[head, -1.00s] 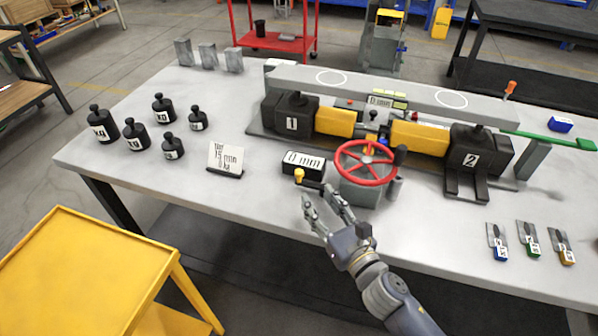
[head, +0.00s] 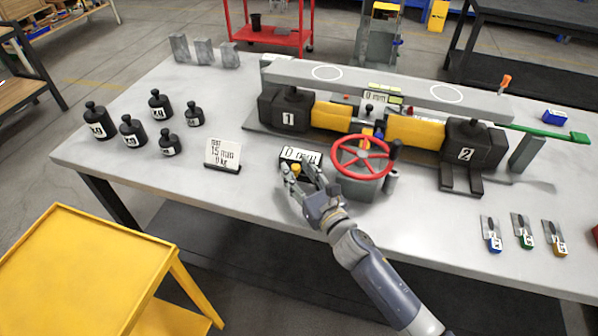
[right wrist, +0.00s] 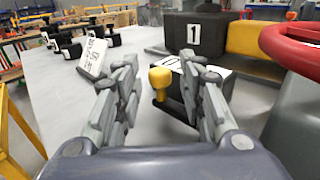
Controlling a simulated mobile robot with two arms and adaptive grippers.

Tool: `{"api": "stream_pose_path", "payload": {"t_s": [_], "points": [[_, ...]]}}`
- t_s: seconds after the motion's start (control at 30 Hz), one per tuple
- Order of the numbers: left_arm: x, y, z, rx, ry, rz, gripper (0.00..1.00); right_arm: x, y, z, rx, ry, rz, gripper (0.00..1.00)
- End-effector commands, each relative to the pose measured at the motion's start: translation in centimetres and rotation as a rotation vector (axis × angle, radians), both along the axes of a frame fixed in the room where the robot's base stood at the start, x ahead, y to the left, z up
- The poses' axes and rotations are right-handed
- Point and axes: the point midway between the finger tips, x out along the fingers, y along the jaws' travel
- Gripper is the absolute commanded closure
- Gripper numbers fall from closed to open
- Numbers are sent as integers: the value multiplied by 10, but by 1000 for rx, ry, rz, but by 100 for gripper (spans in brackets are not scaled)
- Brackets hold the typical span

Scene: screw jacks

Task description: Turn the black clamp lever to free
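A short lever with a yellow knob (head: 296,168) stands at the front of the jack, left of the red handwheel (head: 362,157). In the head view before, its arm looked black; now my fingers mostly hide it. My right gripper (head: 304,172) is open, with one finger on each side of the knob. In the right wrist view gaps show between knob and fingers. I cannot tell the lever's marked position. My left gripper is not in view.
A small sign (head: 223,153) stands to the left, with several black weights (head: 131,129) beyond. Black blocks 1 (head: 287,110) and 2 (head: 469,157) stand behind. The table's front left is clear.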

Motion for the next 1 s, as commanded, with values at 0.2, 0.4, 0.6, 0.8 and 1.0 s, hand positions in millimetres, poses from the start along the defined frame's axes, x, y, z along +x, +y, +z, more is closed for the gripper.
{"api": "stream_pose_path", "payload": {"t_s": [0.2,0.4,0.6,0.8,1.0], "points": [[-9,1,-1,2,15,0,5,0,0,0,0,0,0,100],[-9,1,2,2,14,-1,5,-1,0,1,-3,-3,21,100],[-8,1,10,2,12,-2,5,-7,-1,3,-8,-8,148,100],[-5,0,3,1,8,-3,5,-16,-2,-1,-5,-7,310,100],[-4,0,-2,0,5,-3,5,-21,-2,0,-2,-3,392,100]]}}
